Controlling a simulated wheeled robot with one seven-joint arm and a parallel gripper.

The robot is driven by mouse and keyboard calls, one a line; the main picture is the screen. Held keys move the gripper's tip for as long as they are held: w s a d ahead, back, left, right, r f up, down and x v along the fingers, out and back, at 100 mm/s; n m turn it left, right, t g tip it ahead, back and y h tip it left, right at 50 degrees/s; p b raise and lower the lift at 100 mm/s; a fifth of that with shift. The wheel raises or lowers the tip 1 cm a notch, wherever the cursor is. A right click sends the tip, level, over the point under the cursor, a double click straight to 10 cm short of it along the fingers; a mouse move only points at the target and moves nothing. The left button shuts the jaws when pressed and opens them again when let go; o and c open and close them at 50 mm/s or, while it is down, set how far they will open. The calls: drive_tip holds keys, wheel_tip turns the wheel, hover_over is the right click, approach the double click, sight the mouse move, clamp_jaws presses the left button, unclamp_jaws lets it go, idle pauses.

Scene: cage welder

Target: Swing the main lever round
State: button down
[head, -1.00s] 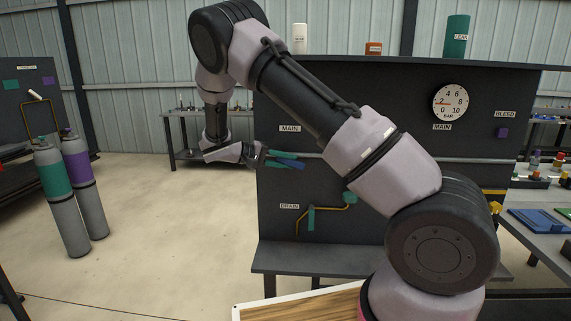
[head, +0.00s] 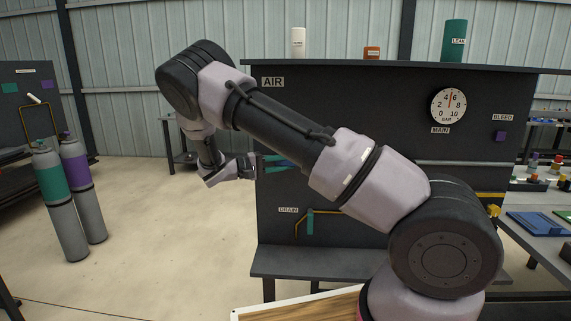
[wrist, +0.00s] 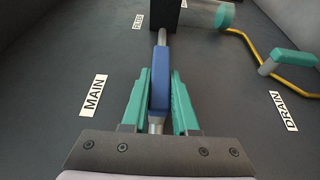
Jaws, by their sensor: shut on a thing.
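The main lever has a blue handle (wrist: 160,92) on a grey metal rod. In the wrist view the handle lies between the two green fingers of my gripper (wrist: 160,76), which is shut on it. The rod runs from the handle up to a dark block. The MAIN label (wrist: 93,95) is left of the handle on the dark panel. In the head view my gripper (head: 282,163) is at the panel's left part; my arm hides the panel's middle. The MAIN gauge (head: 448,105) has its needle pointing nearly straight up.
The DRAIN lever (head: 310,222) with a green handle and yellow pipe is lower on the panel. A grey ledge (head: 290,258) runs along the panel's foot. Two gas cylinders (head: 52,188) stand at the left. Open floor lies between them and the panel.

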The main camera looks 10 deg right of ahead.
drive_tip(key=c, duration=0.7)
unclamp_jaws()
drive_tip(key=a, duration=0.7)
drive_tip(key=s+a, duration=0.1)
drive_tip(key=a, duration=0.2)
drive_tip(key=shift+a+f, duration=0.1)
drive_tip(key=shift+a, duration=0.3)
